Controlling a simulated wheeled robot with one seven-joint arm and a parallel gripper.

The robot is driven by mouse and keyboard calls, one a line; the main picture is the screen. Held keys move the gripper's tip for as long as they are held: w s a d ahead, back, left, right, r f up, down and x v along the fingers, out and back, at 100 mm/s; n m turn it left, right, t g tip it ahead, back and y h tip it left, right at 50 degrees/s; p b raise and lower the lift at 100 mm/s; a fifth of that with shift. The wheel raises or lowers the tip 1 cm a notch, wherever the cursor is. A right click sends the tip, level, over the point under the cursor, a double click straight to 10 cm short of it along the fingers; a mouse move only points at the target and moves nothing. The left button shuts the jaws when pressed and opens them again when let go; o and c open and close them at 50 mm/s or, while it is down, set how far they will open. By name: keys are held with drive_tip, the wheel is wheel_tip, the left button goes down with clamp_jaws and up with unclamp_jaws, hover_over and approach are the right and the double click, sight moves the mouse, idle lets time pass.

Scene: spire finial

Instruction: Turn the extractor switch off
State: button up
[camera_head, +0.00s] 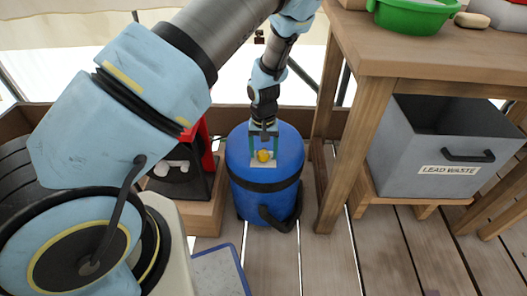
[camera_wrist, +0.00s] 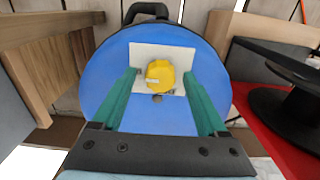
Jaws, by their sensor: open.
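The switch is a yellow knob (camera_head: 263,156) on a pale square plate (camera_head: 257,164). The plate sits on top of a blue drum (camera_head: 262,195) with a dark band around it. In the wrist view the yellow knob (camera_wrist: 160,74) shows near the middle of its white plate (camera_wrist: 148,56). My gripper (camera_head: 263,133) is above the drum top, fingers pointing down at the plate. In the wrist view the two green fingers of my gripper (camera_wrist: 161,78) are apart, one on each side of the knob, with gaps between. I cannot tell how high the fingertips are above the plate.
A wooden table (camera_head: 400,50) stands right of the drum, with a green bowl (camera_head: 412,14) on top. A grey bin (camera_head: 440,150) labelled "LEAD WASTE" stands under it. A red and black device (camera_head: 190,170) on a wooden block is close left of the drum. Plank floor shows in front.

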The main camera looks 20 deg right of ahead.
clamp_jaws()
idle(0.5)
drive_tip(key=shift+r, duration=0.1)
drive_tip(key=n+p, duration=0.2)
drive_tip(key=n, duration=0.1)
drive_tip(key=shift+r+n+p, duration=0.15)
drive_tip(key=shift+n+p, duration=0.15)
drive_tip(key=shift+p, duration=0.05)
drive_tip(key=n+p, duration=0.3)
drive_tip(key=n, duration=0.2)
drive_tip(key=n+p, duration=0.3)
drive_tip(key=n, duration=0.2)
drive_tip(key=shift+n+p, duration=0.95)
drive_tip(key=shift+n, duration=1.25)
drive_tip(key=shift+f, duration=0.2)
